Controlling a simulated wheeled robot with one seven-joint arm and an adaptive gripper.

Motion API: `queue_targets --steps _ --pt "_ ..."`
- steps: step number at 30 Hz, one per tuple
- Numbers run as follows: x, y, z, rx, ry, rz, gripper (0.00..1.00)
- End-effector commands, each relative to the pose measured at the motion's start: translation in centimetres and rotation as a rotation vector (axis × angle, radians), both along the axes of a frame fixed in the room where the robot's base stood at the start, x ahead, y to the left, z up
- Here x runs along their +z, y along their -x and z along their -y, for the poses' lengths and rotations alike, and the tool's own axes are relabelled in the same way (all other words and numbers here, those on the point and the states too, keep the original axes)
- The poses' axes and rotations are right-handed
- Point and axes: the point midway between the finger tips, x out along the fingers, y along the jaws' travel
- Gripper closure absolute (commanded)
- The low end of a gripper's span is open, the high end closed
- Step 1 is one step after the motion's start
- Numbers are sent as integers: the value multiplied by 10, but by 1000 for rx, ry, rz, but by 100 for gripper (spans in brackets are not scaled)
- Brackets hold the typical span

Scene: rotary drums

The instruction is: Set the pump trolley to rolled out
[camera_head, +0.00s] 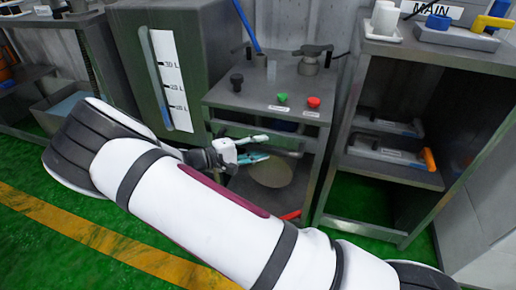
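A grey metal cart (230,95), which appears to be the pump trolley, stands between a tank and a shelf unit. Its top carries a green button (282,97), a red button (314,102), a dark knob and a dark fitting. A horizontal bar (288,152) runs across its front. My gripper (267,148) is at the cart's front, with its two pale teal fingers apart, one above the other, at about the bar's height. Whether the bar lies between them or is touched is unclear. My arm hides the cart's lower left and its base.
The grey tank (135,50) with a level scale is close on the left. The open shelf unit (357,110) is close on the right, holding tools. A red piece (290,215) shows low on the cart. Green floor with a yellow stripe (60,222) lies in front.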

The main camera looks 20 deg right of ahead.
Motion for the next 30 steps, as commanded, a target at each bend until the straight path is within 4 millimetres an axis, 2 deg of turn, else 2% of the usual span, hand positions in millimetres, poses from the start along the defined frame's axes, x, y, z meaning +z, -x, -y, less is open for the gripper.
queue_targets --steps 4,5,9,10,17,22,26,30 --pt "0 0 0 0 0 0 62" --pt "0 0 0 0 0 0 67" --pt "0 0 0 0 0 0 98" --pt "0 0 0 0 0 0 100" --pt "0 1 -1 0 0 -1 100" --pt "1 8 -8 2 0 -2 100" --pt "1 25 -19 3 0 -5 100" --pt "2 50 -38 3 2 -5 100"
